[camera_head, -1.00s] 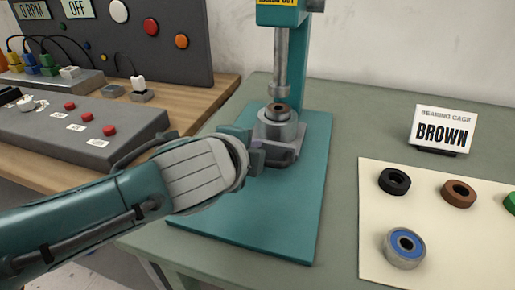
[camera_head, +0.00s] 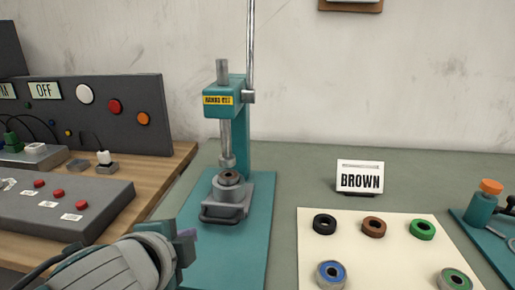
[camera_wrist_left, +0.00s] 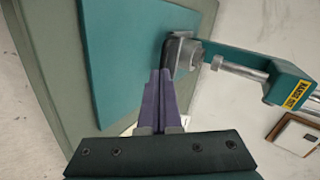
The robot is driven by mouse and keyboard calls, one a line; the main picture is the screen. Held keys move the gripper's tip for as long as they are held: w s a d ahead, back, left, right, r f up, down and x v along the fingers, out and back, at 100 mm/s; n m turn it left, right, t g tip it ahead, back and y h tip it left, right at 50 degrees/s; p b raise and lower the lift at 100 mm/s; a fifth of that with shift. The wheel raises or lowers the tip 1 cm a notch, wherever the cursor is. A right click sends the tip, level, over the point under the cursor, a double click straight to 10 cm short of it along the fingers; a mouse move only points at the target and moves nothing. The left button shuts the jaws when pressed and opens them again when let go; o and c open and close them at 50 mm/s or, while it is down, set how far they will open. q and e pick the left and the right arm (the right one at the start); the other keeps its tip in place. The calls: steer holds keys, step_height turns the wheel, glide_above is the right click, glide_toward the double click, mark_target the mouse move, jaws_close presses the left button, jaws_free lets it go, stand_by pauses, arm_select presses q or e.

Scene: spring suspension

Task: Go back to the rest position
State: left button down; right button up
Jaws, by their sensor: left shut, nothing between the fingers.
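My left gripper (camera_head: 188,246) is at the lower left of the head view, in front of and to the left of the teal press (camera_head: 226,104). In the left wrist view its two purple fingers (camera_wrist_left: 160,98) are together with nothing between them. The press fixture (camera_head: 226,203) stands on the teal base plate, apart from my gripper in the head view. A brown ring (camera_head: 229,176) sits on top of the fixture under the ram. My right gripper is not in view.
A grey control box (camera_head: 60,205) and an upright panel (camera_head: 115,120) stand at the left. A cream mat (camera_head: 345,250) with several rings and bearings lies at the right, behind it a BROWN sign (camera_head: 359,177). An orange-capped bottle (camera_head: 482,205) stands at the far right.

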arm_select(q)
steer(key=s+a+r+n+g+p, duration=0.1)
steer(key=s+r+n+g, duration=0.3)
steer(key=s, duration=0.5)
steer(key=s+a+r+n+g+p, duration=0.1)
steer(key=s+a+n+p, duration=0.1)
steer(key=s+n, duration=0.5)
steer(key=s+a+r+n+g+p, duration=0.1)
steer(key=s+r+n+g, duration=0.2)
steer(key=s, duration=0.9)
step_height(320, 180, up, 36)
steer(key=p, duration=3.6)
steer(key=shift+w, duration=0.4)
